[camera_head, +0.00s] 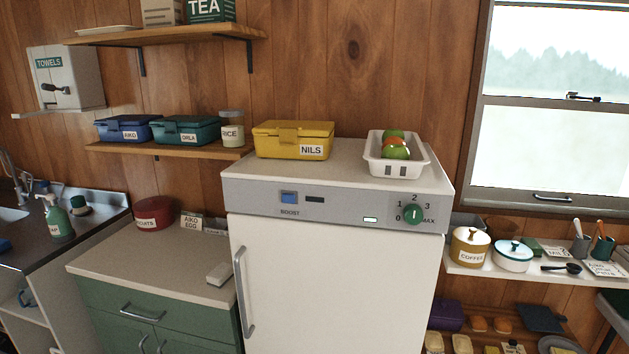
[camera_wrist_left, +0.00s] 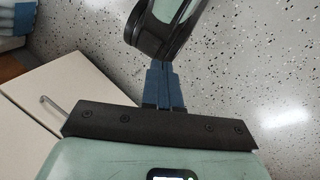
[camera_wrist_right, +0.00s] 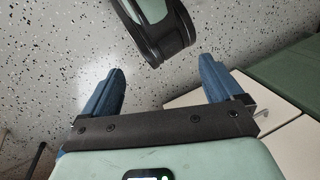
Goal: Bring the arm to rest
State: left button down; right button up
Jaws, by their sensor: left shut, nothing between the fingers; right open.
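Neither of my grippers shows in the head view. In the left wrist view my left gripper (camera_wrist_left: 164,88) has its two blue fingers together with nothing between them, above the speckled floor. In the right wrist view my right gripper (camera_wrist_right: 162,85) has its blue fingers wide apart and empty, also above the speckled floor. A dark and pale green part of my own body shows at the top of both wrist views, close beyond the fingertips.
A white fridge (camera_head: 330,290) stands ahead, with a yellow box (camera_head: 293,139) and a white basket (camera_head: 397,165) on top. A green cabinet (camera_head: 165,318) is left of it. A shelf (camera_head: 478,269) with pots is at right. Pale furniture (camera_wrist_left: 75,95) stands near my left gripper.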

pick_arm(q)
notch_tip(320, 180, up, 13)
jog(key=s+d+g+p, duration=0.1)
jog(key=s+p, duration=0.1)
jog(key=p, duration=1)
jog(key=shift+s+d+r+g+h, duration=0.15)
jog(key=shift+s+d+g+h, duration=0.15)
jog(key=shift+s+g, duration=0.1)
pick_arm(e)
notch_tip(320, 180, up, 13)
jog(key=s+a+g, duration=0.1)
jog(key=s, duration=0.1)
jog(key=shift+s+a+r+g+y, duration=0.15)
jog(key=shift+s+a+g+y, duration=0.15)
jog(key=shift+s+a+g, duration=0.1)
